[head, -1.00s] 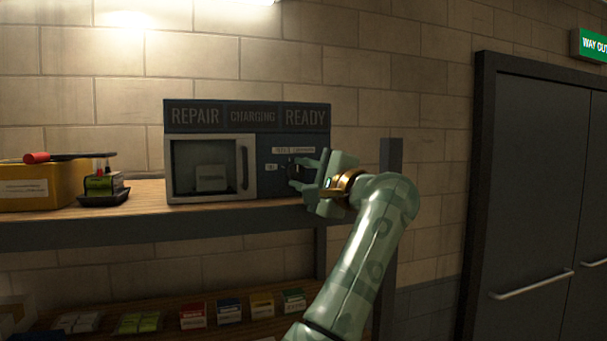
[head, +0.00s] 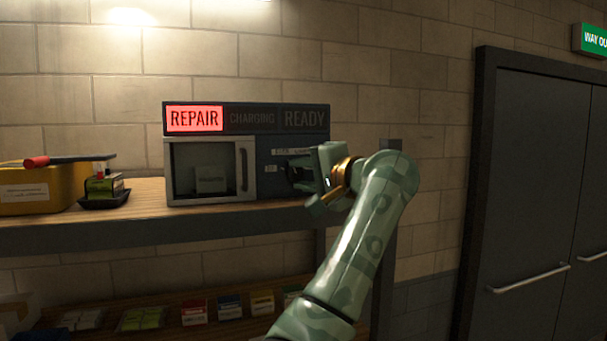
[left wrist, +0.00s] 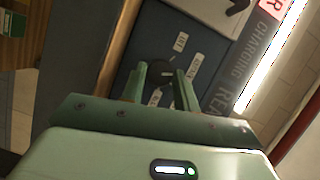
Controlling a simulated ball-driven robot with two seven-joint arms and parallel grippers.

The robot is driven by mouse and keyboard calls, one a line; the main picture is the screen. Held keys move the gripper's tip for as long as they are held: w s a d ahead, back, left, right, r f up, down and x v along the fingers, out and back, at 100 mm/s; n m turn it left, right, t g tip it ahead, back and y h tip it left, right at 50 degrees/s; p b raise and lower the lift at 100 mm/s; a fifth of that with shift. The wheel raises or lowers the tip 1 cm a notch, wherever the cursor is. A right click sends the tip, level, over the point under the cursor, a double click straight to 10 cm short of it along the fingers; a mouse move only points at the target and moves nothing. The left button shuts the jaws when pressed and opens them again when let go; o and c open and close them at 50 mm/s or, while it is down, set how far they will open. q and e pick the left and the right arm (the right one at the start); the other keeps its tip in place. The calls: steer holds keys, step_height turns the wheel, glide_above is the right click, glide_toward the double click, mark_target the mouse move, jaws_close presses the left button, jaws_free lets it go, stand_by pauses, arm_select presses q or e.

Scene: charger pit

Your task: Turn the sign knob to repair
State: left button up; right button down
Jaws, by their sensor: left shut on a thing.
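The charger box (head: 262,185) stands on the shelf with a sign panel (head: 247,118) on top. REPAIR (head: 195,118) is lit red, while CHARGING (head: 252,118) and READY (head: 305,118) are dark. My left gripper (head: 297,174) is at the box's right front and hides the knob in the head view. In the left wrist view, the left gripper (left wrist: 161,76) is shut on the dark sign knob (left wrist: 160,69), between several white labels. My right gripper is not in view.
A glass-fronted door with a handle (head: 244,170) is shut on the box. A yellow bin (head: 45,195) and a small dark tray (head: 104,200) stand left on the wooden shelf. Small boxes lie on the lower shelf. Grey double doors (head: 535,200) are at right.

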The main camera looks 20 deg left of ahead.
arm_select(q)
steer(key=shift+f, duration=0.1)
steer(key=o, duration=1)
steer(key=shift+c, duration=0.2)
steer(key=shift+s+d, duration=0.2)
steer(key=shift+d, duration=0.05)
steer(key=b+v, duration=0.5)
steer(key=v, duration=1)
steer(key=shift+d, duration=0.3)
